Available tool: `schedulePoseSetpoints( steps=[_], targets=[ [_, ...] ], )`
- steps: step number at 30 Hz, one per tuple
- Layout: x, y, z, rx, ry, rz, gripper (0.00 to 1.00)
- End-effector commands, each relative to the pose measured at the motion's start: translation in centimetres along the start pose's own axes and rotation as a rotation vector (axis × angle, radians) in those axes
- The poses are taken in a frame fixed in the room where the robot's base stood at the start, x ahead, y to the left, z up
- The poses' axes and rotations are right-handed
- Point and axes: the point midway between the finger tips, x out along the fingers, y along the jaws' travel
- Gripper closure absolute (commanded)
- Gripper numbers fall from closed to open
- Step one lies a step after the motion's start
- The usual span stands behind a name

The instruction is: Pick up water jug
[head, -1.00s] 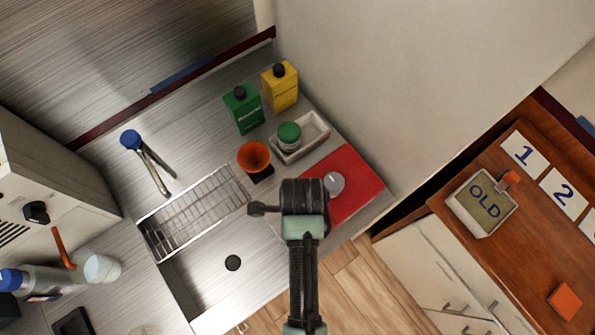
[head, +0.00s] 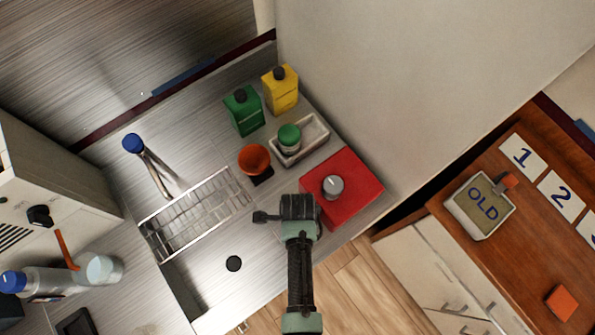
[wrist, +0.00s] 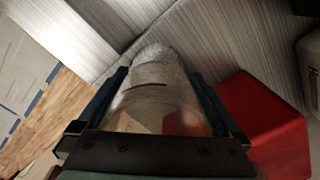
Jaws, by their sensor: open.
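In the wrist view a clear, see-through jug-like vessel (wrist: 155,90) with a rounded, frosted far end lies between the two dark blue fingers of my gripper (wrist: 161,75). The red block and wooden floor show through it. The fingers are open, one on each side of it; I cannot tell whether they touch it. In the head view my gripper (head: 299,208) is above the counter's front edge, just left of the red block, seen from above. My wrist hides the fingertips, and the clear vessel cannot be made out there.
A red block (head: 356,188) with a grey knob stands right beside my gripper. Behind are an orange funnel (head: 254,158), a white tray (head: 313,137) holding a green-lidded jar (head: 289,137), and green (head: 243,112) and yellow (head: 281,92) bottles. The sink rack (head: 197,214) is left.

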Motion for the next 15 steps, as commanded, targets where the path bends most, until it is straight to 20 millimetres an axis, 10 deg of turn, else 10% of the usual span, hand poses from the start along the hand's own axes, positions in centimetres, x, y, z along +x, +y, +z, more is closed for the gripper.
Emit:
schedulePoseSetpoints(
  steps=[5,15],
  targets=[
    [-0.02,-0.04,0.01,0.0,0.0,-0.001,0.02],
    [-0.05,-0.04,0.02,0.0,0.0,-0.001,0.63]
  ],
)
